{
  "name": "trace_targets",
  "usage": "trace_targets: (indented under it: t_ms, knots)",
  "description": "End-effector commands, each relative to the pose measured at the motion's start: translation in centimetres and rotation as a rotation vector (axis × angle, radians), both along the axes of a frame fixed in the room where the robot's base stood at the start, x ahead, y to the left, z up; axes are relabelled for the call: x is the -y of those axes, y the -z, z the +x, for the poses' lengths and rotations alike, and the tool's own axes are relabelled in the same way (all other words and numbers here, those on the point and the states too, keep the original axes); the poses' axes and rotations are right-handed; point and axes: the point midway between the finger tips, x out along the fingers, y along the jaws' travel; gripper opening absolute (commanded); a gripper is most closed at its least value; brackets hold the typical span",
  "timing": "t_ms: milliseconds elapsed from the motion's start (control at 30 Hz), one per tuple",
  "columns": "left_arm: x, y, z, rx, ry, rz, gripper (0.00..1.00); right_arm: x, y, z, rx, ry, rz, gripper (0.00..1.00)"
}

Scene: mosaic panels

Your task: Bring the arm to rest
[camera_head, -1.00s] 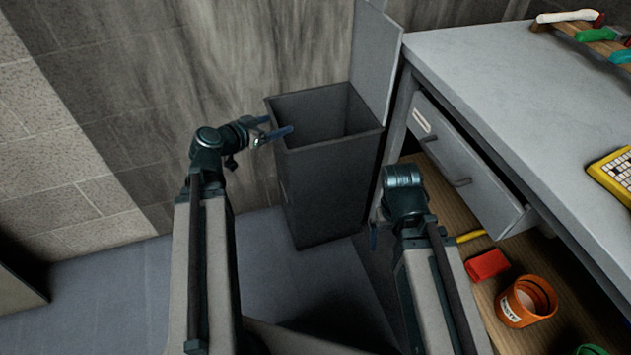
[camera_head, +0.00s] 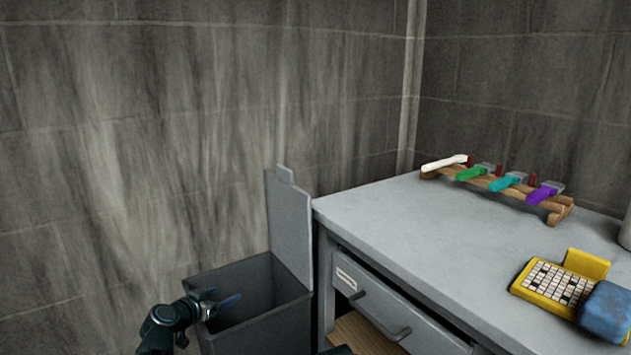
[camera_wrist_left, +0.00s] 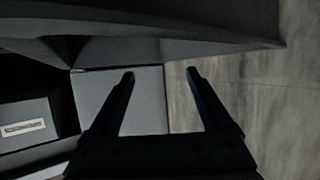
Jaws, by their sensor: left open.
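My left gripper (camera_head: 222,303) is at the bottom left of the head view, at the left side of the grey bin's opening. Its two fingers are spread with nothing visible between them. The left wrist view also shows the gripper (camera_wrist_left: 160,75) with its dark fingers apart and empty. Only the end of my left arm shows in the head view. My right gripper is out of view.
The open grey bin (camera_head: 275,333) has its lid (camera_head: 289,228) raised beside the workbench (camera_head: 400,225). A drawer (camera_head: 385,315) is under the bench top. A tool rack (camera_head: 495,184), a yellow mosaic panel (camera_head: 553,284) and a blue object (camera_head: 607,312) are on top.

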Motion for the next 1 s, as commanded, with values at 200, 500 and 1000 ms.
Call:
trace_targets:
  t_ms: [200,500,1000]
  knots:
    - [0.6,0.7,1.7,0.000,0.001,0.001,0.83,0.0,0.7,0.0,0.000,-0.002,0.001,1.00]
    - [0.6,0.2,1.5,0.000,0.000,0.001,0.83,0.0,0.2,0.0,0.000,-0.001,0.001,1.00]
    - [-0.6,-1.2,-2.2,0.000,-0.002,0.000,0.83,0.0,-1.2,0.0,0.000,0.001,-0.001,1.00]
